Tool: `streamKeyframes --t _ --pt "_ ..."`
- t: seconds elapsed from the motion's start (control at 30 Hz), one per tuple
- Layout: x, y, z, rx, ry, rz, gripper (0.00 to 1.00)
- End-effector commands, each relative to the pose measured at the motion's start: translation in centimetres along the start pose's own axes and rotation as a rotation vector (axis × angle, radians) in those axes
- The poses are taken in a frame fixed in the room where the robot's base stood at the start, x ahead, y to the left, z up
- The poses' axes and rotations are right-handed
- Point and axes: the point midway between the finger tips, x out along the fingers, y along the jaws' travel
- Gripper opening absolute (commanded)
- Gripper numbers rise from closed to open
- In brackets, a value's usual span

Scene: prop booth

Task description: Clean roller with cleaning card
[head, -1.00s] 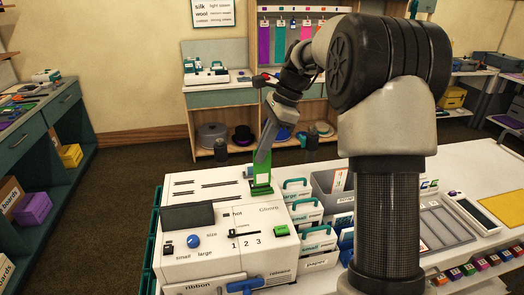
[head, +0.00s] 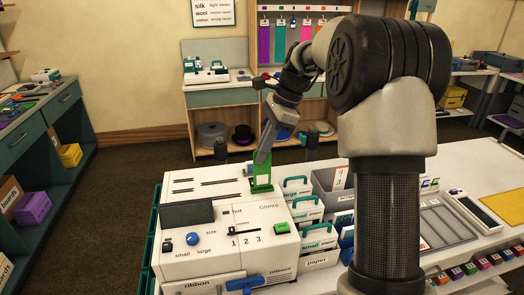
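A white machine (head: 215,235) stands on the near end of the white counter. It has slots on top, a blue knob (head: 193,239), a slider marked 1 2 3, and a blue handle (head: 246,284) beside the words ribbon and release. My gripper (head: 264,152) points down over the machine's back right corner. A green upright piece (head: 262,181) stands there under its tip, and green also runs up beside the grey finger. I cannot tell whether the fingers hold it. I cannot make out a roller or identify a cleaning card.
Right of the machine are white boxes with teal handles (head: 306,208), a grey bin (head: 329,190) and a grey compartment tray (head: 446,225). A panel (head: 496,208) lies at the right edge. Small coloured blocks (head: 470,269) line the counter's front. Brown floor is open at left.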

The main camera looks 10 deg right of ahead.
Motion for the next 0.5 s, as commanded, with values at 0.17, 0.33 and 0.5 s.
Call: streamKeyframes --t 0.17,0.33,0.5 --pt "0.7 0.0 -0.3 0.000 0.000 0.000 0.00" --pt "1.2 0.0 -0.5 0.000 0.000 0.001 0.00" --pt "1.8 0.0 -0.7 0.000 -0.001 0.001 0.00"
